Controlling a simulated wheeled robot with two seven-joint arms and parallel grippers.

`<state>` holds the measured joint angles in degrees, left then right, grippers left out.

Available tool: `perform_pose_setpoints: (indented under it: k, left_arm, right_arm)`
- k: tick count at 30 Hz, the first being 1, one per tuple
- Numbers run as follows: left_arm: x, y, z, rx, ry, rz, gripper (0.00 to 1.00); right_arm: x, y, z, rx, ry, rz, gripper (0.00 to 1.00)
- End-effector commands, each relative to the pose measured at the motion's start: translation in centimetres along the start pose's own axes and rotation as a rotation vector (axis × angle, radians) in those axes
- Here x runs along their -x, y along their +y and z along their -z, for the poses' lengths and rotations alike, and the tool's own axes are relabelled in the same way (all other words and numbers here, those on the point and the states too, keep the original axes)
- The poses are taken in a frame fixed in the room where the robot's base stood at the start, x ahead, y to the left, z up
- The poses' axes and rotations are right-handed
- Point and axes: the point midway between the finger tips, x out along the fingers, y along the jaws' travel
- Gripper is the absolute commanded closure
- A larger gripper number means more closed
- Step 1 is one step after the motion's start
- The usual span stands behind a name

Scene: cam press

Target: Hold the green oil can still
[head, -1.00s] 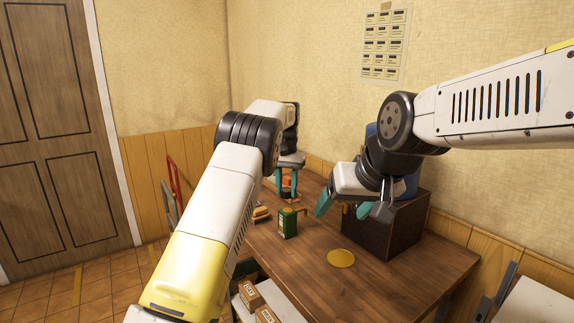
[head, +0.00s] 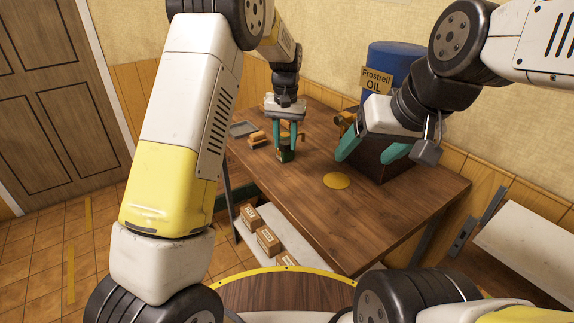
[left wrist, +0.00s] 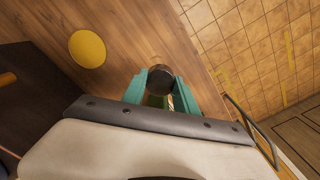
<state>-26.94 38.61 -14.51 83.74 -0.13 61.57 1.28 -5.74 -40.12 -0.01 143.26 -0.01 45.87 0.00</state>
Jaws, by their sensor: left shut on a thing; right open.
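The green oil can (head: 286,157) stands on the wooden table (head: 310,220), with its spout toward the right. My left gripper (head: 285,143) reaches down from above and is shut on the can, which its teal fingers partly hide. In the left wrist view, a little green of the can (left wrist: 155,101) shows between the fingers (left wrist: 160,92), beside a dark round part that I cannot identify. My right gripper (head: 372,151) is open and empty in front of the dark box under the blue barrel.
The blue barrel (head: 393,58), with a sign reading "Frostrell OIL" (head: 375,79), stands on the dark box (head: 374,170). A yellow disc (head: 337,181) lies on the table, right of the can. Small wooden pieces (head: 257,139) lie left of it. Cartons (head: 267,240) sit on a lower shelf.

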Motion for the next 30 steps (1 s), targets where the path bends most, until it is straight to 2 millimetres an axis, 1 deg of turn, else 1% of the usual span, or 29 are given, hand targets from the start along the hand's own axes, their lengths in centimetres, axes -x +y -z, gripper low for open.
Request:
perform_pose_setpoints:
  k: [1,5,12,15,19,22,24,26,30]
  left_arm:
    - [-0.4,0.5,-1.6,-0.003,-0.003,-0.002,1.00]
    - [-1.7,1.6,-5.1,-0.009,-0.002,0.000,1.00]
    - [-3.8,3.5,-11.9,-0.037,0.005,-0.001,1.00]
    - [-4.4,4.0,-14.2,-0.049,0.008,-0.002,1.00]
    - [-4.9,4.4,-16.2,-0.061,0.010,-0.003,1.00]
    - [-5.1,4.5,-16.7,-0.065,0.012,-0.004,1.00]
    - [-5.3,4.4,-16.2,-0.065,0.013,-0.004,1.00]
    - [-5.4,4.1,-15.2,-0.064,0.012,-0.004,1.00]
    - [-5.8,3.2,-11.6,-0.062,0.012,-0.004,1.00]
  right_arm:
    - [0.0,0.0,0.0,0.000,0.000,0.000,0.27]
    - [0.0,0.0,0.0,0.000,0.000,0.000,0.27]
    - [0.0,0.0,0.0,0.000,0.000,0.000,0.27]
    - [0.0,0.0,0.0,0.000,0.000,0.000,0.27]
    - [0.0,0.0,0.0,0.000,0.001,0.000,0.27]
    - [0.0,0.0,0.0,0.000,0.001,0.000,0.27]
    - [0.0,0.0,0.0,0.000,0.001,0.000,0.27]
    - [0.0,0.0,0.0,0.000,0.001,0.000,0.27]
    - [0.0,0.0,0.0,0.000,0.001,0.000,0.27]
